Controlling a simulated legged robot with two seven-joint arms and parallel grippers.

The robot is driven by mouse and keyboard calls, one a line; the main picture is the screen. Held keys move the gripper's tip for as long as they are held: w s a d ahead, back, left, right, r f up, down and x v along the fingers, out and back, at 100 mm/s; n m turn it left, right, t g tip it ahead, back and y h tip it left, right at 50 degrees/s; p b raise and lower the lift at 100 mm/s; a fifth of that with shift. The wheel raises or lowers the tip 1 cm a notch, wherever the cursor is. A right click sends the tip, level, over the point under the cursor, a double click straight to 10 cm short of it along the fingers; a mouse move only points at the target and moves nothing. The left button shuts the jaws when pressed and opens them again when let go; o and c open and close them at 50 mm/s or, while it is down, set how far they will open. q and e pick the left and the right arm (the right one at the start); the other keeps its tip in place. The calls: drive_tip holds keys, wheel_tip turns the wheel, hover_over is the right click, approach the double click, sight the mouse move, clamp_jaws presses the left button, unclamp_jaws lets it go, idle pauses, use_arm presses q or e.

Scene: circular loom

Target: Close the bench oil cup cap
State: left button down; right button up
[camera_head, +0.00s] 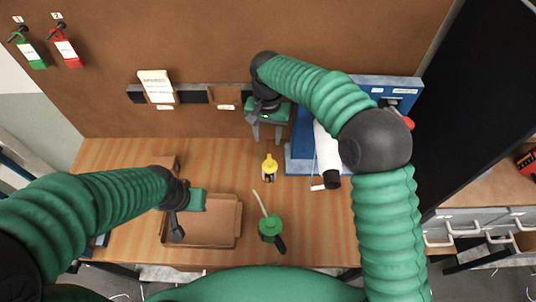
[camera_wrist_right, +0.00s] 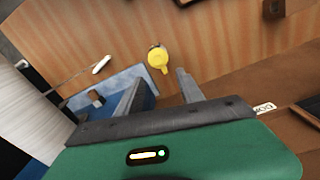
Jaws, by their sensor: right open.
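The bench oil cup (camera_head: 269,168) is a small fitting with a yellow top on the wooden bench, near the middle of the head view. Its yellow cap (camera_wrist_right: 158,59) shows in the right wrist view, beyond my fingertips; I cannot tell how far the cap is tilted. My right gripper (camera_head: 265,137) is open and empty, behind and above the oil cup, apart from it. Its two fingers (camera_wrist_right: 158,88) are spread in the wrist view. My left gripper (camera_head: 176,232) is over the left part of the brown tray; its finger gap is not clear.
A green oil can (camera_head: 270,227) with a thin spout stands in front of the oil cup. The brown tray (camera_head: 238,222) lies left of it. A blue machine (camera_head: 300,165) with a white roll (camera_head: 326,155) stands to the right. Bare bench surrounds the oil cup.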

drive_tip(key=p, duration=0.1)
hover_over(269, 161)
drive_tip(key=s, duration=0.1)
wheel_tip(269, 161, down, 4)
drive_tip(key=f, duration=0.3)
drive_tip(key=f+p, duration=0.1)
drive_tip(key=f, duration=0.2)
drive_tip(key=w+f+p, duration=0.1)
drive_tip(key=f, duration=0.3)
drive_tip(key=shift+w+d, duration=0.1)
drive_tip(key=shift+d, duration=0.3)
drive_tip(key=shift+s+a+f, duration=0.15)
drive_tip(key=shift+s+a, duration=0.1)
drive_tip(key=shift+s, duration=0.05)
drive_tip(key=shift+a, duration=0.2)
drive_tip(key=shift+w+f, duration=0.1)
drive_tip(key=shift+w, duration=0.05)
drive_tip(key=c, duration=0.5)
drive_tip(key=shift+d, duration=0.3)
clamp_jaws()
use_arm(q)
drive_tip(key=r, duration=0.4)
drive_tip(key=shift+d, duration=0.4)
drive_tip(key=shift+w, duration=0.1)
use_arm(e)
drive_tip(key=shift+w+a, duration=0.1)
drive_tip(key=shift+a, duration=0.05)
use_arm(q)
drive_tip(key=shift+f, duration=0.15)
